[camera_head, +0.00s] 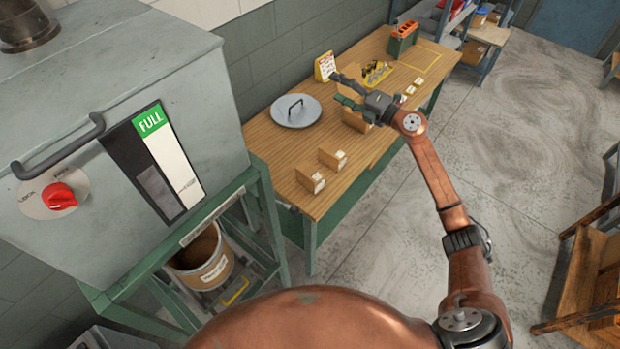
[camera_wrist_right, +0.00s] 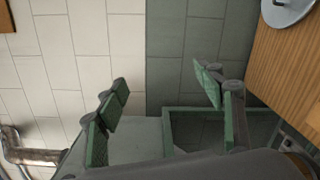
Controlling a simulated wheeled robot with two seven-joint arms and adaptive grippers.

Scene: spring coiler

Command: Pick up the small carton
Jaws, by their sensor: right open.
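Two small brown cartons with white labels stand on the wooden bench (camera_head: 268,138) in the head view. One carton (camera_head: 332,158) is a little behind the other carton (camera_head: 309,178), near the bench's front left part. A further, larger-looking brown carton (camera_head: 354,121) stands farther along, partly hidden by my right gripper (camera_head: 340,89). My right gripper is open and empty above the bench, pointing toward the wall. In the right wrist view its green-padded fingers (camera_wrist_right: 162,92) are spread apart with wall tiles behind them, and no carton shows there. My left gripper is not in view.
A round grey lid (camera_head: 296,111) with a handle lies on the bench. A small sign (camera_head: 325,66), a yellow tray (camera_head: 377,73) and an orange-and-green box (camera_head: 403,38) are farther back. A grey machine (camera_head: 110,110) marked FULL stands left, with a bucket (camera_head: 205,262) below.

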